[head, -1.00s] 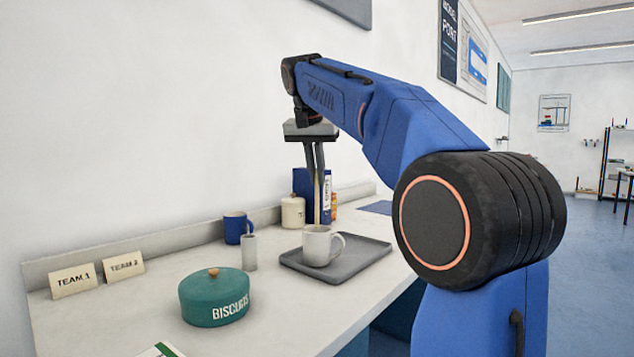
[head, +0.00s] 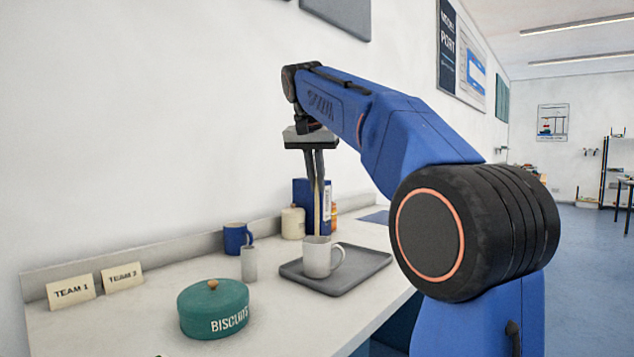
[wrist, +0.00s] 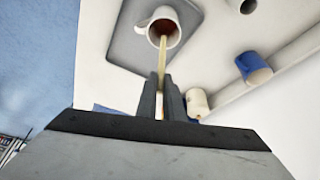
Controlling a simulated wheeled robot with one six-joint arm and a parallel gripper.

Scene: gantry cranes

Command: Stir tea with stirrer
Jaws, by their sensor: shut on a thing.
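A white mug (head: 317,259) stands on a grey tray on the counter. In the wrist view the mug (wrist: 174,38) shows brown tea (wrist: 163,29) inside. My gripper (head: 316,179) is above the mug, pointing down, shut on a thin pale wooden stirrer (head: 316,217). In the wrist view the stirrer (wrist: 163,58) runs from between the fingers (wrist: 162,92) into the mug's opening, its far end over or in the tea. Whether its tip touches the mug's bottom is hidden.
The grey tray (head: 351,275) has free room right of the mug. A grey cylinder (head: 249,263), a blue mug (head: 236,239), a cream jar (head: 292,222) and a blue box (head: 302,195) stand nearby. A green biscuit tin (head: 213,308) and team cards (head: 71,290) are at the left.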

